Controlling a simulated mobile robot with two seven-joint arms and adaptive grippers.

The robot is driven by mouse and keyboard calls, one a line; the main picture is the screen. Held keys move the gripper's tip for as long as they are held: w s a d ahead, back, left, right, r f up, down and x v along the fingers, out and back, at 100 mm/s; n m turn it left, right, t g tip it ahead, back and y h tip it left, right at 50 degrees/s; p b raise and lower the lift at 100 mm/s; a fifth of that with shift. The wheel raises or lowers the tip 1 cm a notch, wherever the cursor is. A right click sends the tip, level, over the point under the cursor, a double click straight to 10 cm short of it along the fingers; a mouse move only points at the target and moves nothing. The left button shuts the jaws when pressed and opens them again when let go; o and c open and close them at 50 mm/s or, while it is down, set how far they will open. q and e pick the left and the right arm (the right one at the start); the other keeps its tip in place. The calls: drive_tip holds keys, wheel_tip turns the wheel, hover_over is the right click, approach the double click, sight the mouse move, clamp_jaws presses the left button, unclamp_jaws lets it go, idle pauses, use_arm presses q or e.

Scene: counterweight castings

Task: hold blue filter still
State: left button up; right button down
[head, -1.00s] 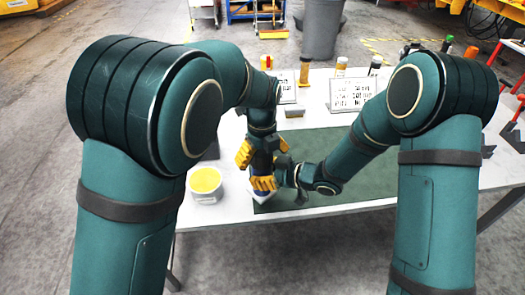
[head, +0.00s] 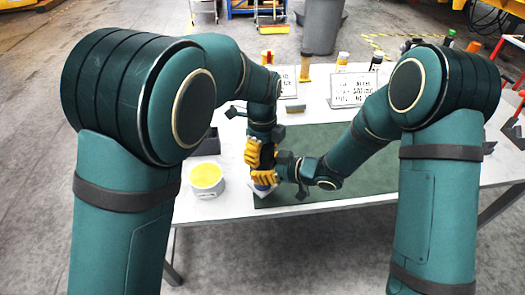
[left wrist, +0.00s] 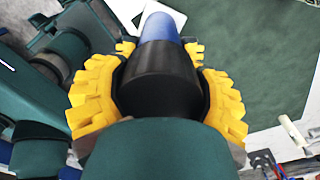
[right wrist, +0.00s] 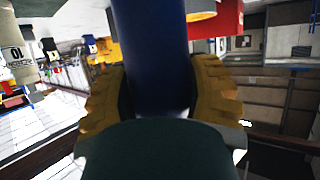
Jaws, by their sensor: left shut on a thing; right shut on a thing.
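The blue filter shows as a blue cylinder with a dark end (left wrist: 158,28) in the left wrist view. In the right wrist view its dark blue body (right wrist: 155,60) stands between the yellow fingers. In the head view only a little blue (head: 262,188) shows below the grippers. My left gripper (head: 253,152) comes from above and is shut around the dark end. My right gripper (head: 265,177) comes from the right, lower down, and is shut on the blue body. The fingers hide most of the filter; I cannot tell whether it touches the table.
A white tub with yellow contents (head: 207,178) stands left of the grippers. A dark green mat (head: 375,175) covers the middle of the white table (head: 230,210). Printed signs (head: 352,90) and several bottles stand at the back. The mat right of the grippers is clear.

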use_arm(q)
drive_tip(key=n, duration=0.3)
drive_tip(key=shift+w+d+r+n, duration=0.15)
drive_tip(key=shift+d+n, duration=0.05)
drive_tip(key=shift+n, duration=0.1)
drive_tip(key=n, duration=0.4)
drive_tip(key=shift+n, duration=0.4)
drive_tip(key=shift+w, duration=0.1)
drive_tip(key=o, duration=1.3)
drive_tip(key=shift+a, duration=0.15)
